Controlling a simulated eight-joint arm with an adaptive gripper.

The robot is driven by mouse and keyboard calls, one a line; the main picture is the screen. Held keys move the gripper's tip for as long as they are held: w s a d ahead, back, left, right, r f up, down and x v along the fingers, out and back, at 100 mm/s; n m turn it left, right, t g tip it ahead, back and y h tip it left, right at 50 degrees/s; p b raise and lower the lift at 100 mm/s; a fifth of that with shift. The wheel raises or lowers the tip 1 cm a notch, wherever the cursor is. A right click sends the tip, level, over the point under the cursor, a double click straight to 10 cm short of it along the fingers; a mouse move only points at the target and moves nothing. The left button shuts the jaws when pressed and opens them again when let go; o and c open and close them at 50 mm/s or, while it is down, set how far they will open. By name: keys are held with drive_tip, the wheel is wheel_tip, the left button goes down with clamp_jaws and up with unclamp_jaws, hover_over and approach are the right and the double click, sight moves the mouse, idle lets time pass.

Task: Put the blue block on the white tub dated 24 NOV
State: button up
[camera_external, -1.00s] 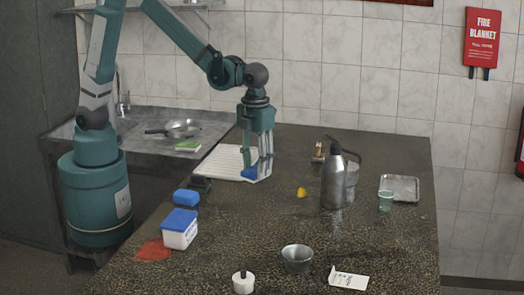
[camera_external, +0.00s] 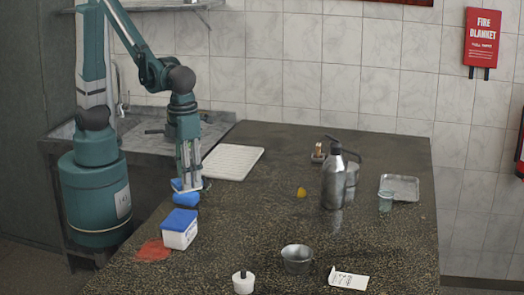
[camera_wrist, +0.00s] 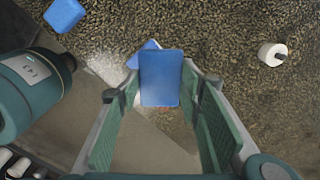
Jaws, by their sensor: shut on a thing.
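The blue block (camera_external: 177,184) is held between the fingers of my gripper (camera_external: 189,188), above the left side of the counter. In the wrist view the block (camera_wrist: 161,78) stands between the finger ends. A white tub with a blue lid (camera_external: 178,233) stands on the counter in front of my gripper; no date on it is readable. In the wrist view its blue lid (camera_wrist: 144,48) shows partly behind the held block.
A metal bowl (camera_external: 297,259), a white jar (camera_external: 243,283) and a steel flask (camera_external: 333,180) stand to the right. The mid-counter is mostly clear.

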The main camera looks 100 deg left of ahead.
sight(176, 181)
drive_tip(key=shift+s+d+m, duration=0.15)
drive_tip(key=shift+s+d, duration=0.3)
drive_tip(key=shift+s, duration=0.3)
drive_tip(key=shift+s+d+m, duration=0.15)
drive_tip(key=shift+s+d, duration=0.3)
drive_tip(key=shift+s, duration=0.25)
drive_tip(key=shift+f, duration=2.85)
drive_tip(key=shift+f, duration=0.15)
drive_tip(key=shift+f, duration=1.95)
drive_tip(key=shift+f, duration=0.2)
drive_tip(key=o, duration=0.9)
